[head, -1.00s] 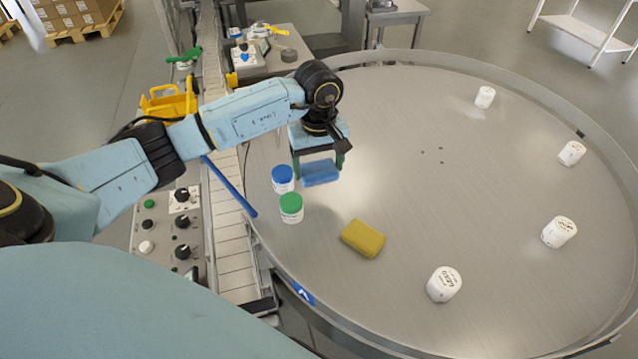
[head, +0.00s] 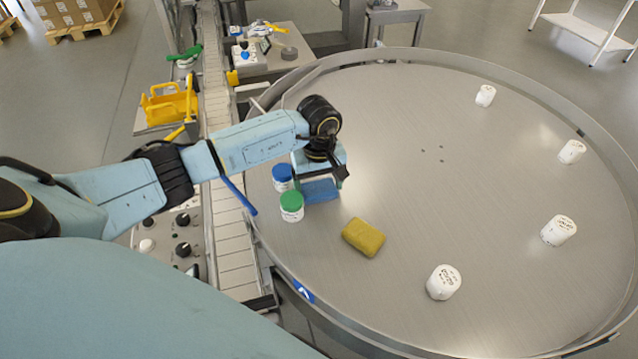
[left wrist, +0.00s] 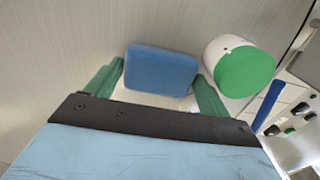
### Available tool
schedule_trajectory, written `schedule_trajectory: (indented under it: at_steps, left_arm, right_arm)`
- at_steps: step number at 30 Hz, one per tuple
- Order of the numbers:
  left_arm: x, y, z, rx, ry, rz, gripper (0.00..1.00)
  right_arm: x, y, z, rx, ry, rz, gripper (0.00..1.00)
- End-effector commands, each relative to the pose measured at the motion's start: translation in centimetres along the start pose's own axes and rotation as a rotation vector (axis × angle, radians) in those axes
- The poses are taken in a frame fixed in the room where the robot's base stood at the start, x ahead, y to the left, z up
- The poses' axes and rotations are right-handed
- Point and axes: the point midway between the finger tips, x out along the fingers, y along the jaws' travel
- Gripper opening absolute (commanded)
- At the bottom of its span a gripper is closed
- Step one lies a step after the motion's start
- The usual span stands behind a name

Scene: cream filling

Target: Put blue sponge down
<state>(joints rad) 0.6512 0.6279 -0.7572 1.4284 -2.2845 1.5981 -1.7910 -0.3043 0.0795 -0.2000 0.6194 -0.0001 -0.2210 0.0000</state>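The blue sponge (head: 320,190) is low over the round metal table, just right of two jars. In the left wrist view the sponge (left wrist: 161,70) sits between the green fingertips, close to both. My left gripper (head: 322,176) is above it, with its fingers on either side; they also show in the wrist view (left wrist: 158,82). I see no clear gap, and whether the sponge's underside touches the table is hard to tell. My right gripper is out of view.
A green-lidded jar (head: 291,207) and a blue-lidded jar (head: 282,177) stand close left of the sponge. A yellow sponge (head: 363,237) lies in front. The table's middle is clear.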

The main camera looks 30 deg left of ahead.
Motion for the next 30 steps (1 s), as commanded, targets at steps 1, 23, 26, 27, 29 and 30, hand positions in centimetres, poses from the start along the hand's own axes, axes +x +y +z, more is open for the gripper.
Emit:
schedule_trajectory:
  at_steps: [1,23,26,27,29,30]
  left_arm:
    - [0.0,0.0,0.0,0.000,0.000,0.000,0.85]
    - [-7.7,0.1,-0.1,0.002,0.005,0.004,0.85]
    - [-9.6,0.1,-0.1,0.001,0.003,0.002,0.85]
    - [-10.2,0.0,-0.1,0.002,0.004,0.002,0.85]
    - [-11.0,0.1,0.0,0.001,0.002,0.002,0.85]
    - [-11.5,0.1,0.0,0.001,0.002,0.001,0.85]
  right_arm:
    - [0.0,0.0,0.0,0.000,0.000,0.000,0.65]
    - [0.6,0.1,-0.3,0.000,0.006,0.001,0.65]
    - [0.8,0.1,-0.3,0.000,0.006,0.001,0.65]
    - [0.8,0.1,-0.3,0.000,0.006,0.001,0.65]
    - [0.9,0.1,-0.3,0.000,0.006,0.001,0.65]
    - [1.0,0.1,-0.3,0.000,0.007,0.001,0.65]
